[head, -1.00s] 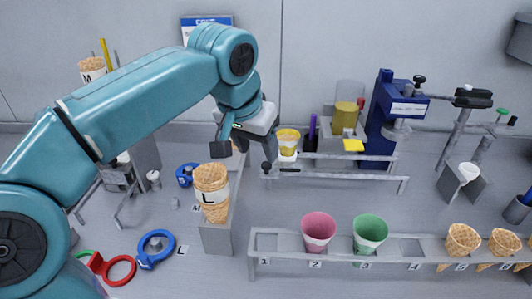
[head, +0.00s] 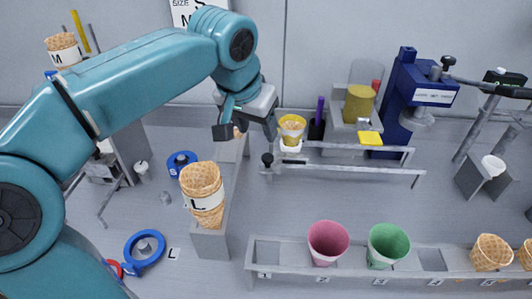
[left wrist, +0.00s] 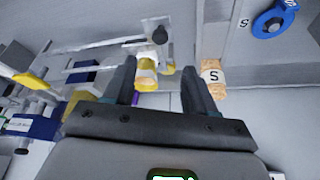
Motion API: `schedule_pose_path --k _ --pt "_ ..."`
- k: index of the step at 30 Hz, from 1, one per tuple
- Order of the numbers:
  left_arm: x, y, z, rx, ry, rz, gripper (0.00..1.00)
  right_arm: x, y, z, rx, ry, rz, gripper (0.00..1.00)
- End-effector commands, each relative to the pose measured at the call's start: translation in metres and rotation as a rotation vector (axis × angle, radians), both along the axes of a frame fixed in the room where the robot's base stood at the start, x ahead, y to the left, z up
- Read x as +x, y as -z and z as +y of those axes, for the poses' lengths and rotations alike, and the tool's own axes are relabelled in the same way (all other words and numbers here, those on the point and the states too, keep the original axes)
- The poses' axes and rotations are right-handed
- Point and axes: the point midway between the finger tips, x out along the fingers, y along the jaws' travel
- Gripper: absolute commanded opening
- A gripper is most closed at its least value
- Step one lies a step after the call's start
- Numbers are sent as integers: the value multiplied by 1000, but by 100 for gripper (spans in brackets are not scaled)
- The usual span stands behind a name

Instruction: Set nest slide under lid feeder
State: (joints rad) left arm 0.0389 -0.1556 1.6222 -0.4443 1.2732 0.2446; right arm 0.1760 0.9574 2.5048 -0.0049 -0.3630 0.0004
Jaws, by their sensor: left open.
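The nest slide (head: 290,147) is a pale holder on rails with a yellow-banded cup (head: 291,127) in it. A black knob (head: 268,159) stands at the rails' left end. The lid feeder (head: 350,138) is a grey block with a stack of yellow lids, right of the cup; a yellow lid (head: 369,138) lies at its front. My left gripper (head: 246,130) is open and empty, left of the cup. In the left wrist view the cup (left wrist: 146,72) appears between the open fingers (left wrist: 158,68), apart from them. My right gripper is out of view.
An L-labelled cone stack (head: 202,190) stands in front of my left gripper. A front rack (head: 350,258) holds a pink cup (head: 328,241), a green cup (head: 388,244) and cones. A blue press (head: 405,95) stands right of the feeder. An S-labelled stack (left wrist: 212,75) is beside a finger.

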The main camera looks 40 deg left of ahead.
Motion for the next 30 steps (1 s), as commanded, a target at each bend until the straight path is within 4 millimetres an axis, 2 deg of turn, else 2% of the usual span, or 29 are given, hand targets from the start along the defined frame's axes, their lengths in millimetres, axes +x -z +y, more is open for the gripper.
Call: schedule_pose_path --k 1,3,12,18,27,29,30 --pt "4 16 1 0 -1 5 56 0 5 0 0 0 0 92" --pt "9 31 3 0 -2 6 56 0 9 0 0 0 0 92" --pt "33 87 11 -1 -1 3 56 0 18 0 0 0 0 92" --pt "41 102 14 -1 -1 1 56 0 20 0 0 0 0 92" --pt "43 104 15 -1 0 0 56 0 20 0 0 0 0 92" --pt "43 103 15 -1 0 0 36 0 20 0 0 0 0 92" --pt "43 103 15 -1 0 0 23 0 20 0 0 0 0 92"
